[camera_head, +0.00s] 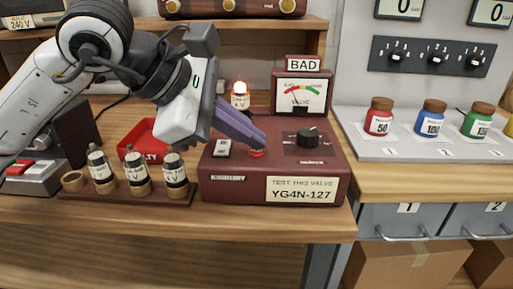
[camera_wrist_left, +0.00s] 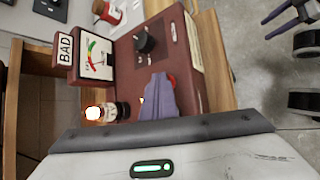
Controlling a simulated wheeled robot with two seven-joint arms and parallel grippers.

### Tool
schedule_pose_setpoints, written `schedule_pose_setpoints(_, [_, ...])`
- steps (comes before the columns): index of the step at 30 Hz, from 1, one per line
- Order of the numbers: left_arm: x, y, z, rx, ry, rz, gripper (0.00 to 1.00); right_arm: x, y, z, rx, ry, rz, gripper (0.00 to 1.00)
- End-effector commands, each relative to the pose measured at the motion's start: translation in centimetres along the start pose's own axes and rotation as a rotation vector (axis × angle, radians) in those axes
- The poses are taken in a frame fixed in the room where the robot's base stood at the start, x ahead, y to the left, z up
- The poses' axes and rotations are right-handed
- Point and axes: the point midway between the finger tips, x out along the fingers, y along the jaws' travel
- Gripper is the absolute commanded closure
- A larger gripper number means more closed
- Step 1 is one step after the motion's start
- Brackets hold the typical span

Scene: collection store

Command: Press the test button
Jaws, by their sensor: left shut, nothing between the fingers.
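The maroon valve tester (camera_head: 222,165) stands on the wooden bench, with the label "TEST THIS VALVE YG4N-127" on its front. Its red test button (camera_head: 257,154) is on the top face, partly hidden by my left fingers; it also shows in the left wrist view (camera_wrist_left: 172,79). My left gripper (camera_head: 262,146) is shut and empty, its fingertips right at the button. I cannot tell whether the button is pressed down. A glowing valve (camera_head: 240,95) stands at the tester's back, beside a meter (camera_head: 301,92) under a "BAD" sign (camera_head: 303,65). My right gripper (camera_wrist_left: 265,29) is open, far from the tester.
A rack (camera_head: 120,192) with several valves stands left of the tester, in front of a red tray (camera_head: 138,138). A black knob (camera_head: 307,137) and a white switch (camera_head: 223,148) sit on the tester. Labelled jars (camera_head: 378,118) stand on the grey shelf at right.

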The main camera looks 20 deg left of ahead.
Motion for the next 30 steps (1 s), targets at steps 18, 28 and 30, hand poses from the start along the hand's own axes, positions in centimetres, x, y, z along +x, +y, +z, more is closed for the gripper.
schedule_pose_setpoints(18, [-1.1,0.8,0.8,0.000,0.001,-0.002,1.00,-0.6,0.0,-0.2,-0.003,-0.011,0.001,0.53])
schedule_pose_setpoints(28, [-1.9,1.4,1.4,0.000,0.000,0.000,1.00,-1.2,-0.1,-1.1,-0.003,-0.007,0.001,0.53])
schedule_pose_setpoints(30, [-2.5,1.8,1.8,0.000,0.000,0.000,1.00,-1.6,-0.2,-1.6,-0.003,-0.005,0.001,0.53])
